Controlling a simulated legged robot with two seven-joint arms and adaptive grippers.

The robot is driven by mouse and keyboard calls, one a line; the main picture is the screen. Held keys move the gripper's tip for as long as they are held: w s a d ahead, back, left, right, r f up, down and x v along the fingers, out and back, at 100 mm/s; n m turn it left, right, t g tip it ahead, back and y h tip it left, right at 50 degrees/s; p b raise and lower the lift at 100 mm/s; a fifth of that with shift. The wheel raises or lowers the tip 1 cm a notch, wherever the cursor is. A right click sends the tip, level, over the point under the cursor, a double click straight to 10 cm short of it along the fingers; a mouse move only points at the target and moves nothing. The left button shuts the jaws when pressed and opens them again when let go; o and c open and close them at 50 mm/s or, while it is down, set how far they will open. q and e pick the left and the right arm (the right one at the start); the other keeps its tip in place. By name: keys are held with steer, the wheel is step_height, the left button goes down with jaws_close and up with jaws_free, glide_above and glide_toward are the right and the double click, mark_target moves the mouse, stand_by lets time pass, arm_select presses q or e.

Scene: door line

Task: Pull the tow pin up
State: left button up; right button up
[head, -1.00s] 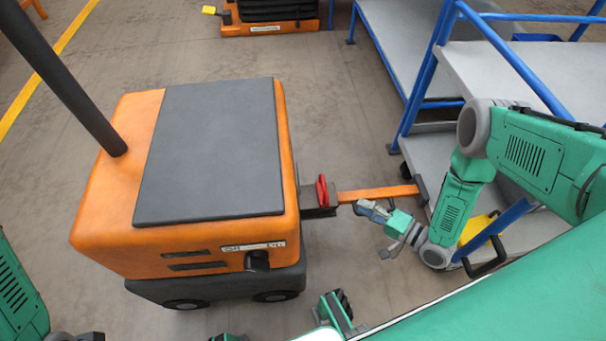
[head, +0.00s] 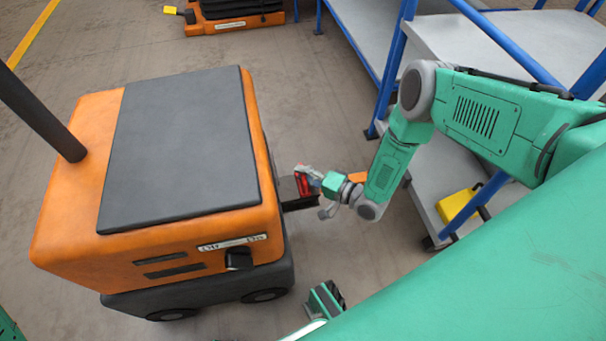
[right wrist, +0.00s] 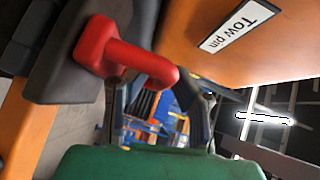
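The red tow pin (head: 302,182) stands in the dark hitch block (head: 290,196) at the right side of the orange tug (head: 70,200). In the right wrist view the red handle of the tow pin (right wrist: 120,50) is bent, with its base at the dark block. My right gripper (head: 315,193) is at the pin, from the right. In the right wrist view its fingers (right wrist: 160,90) are apart, with the handle's end between or just beyond their tips; I cannot tell if they touch.
A "Tow pin" label (right wrist: 240,25) is on an orange panel. Blue-railed grey steps (head: 480,50) and a yellow object (head: 456,206) stand to the right. Floor beyond the hitch is clear (head: 310,90).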

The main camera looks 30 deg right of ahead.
steer(key=shift+a, duration=0.1)
jaws_close()
step_height(320, 180, up, 8)
steer(key=p, duration=0.5)
steer(key=shift+f, duration=0.3)
jaws_free()
steer(key=shift+s+d, duration=0.15)
steer(key=shift+d, duration=0.1)
steer(key=v, duration=1.1)
steer(key=shift+s+d, duration=0.2)
steer(key=shift+s, duration=0.15)
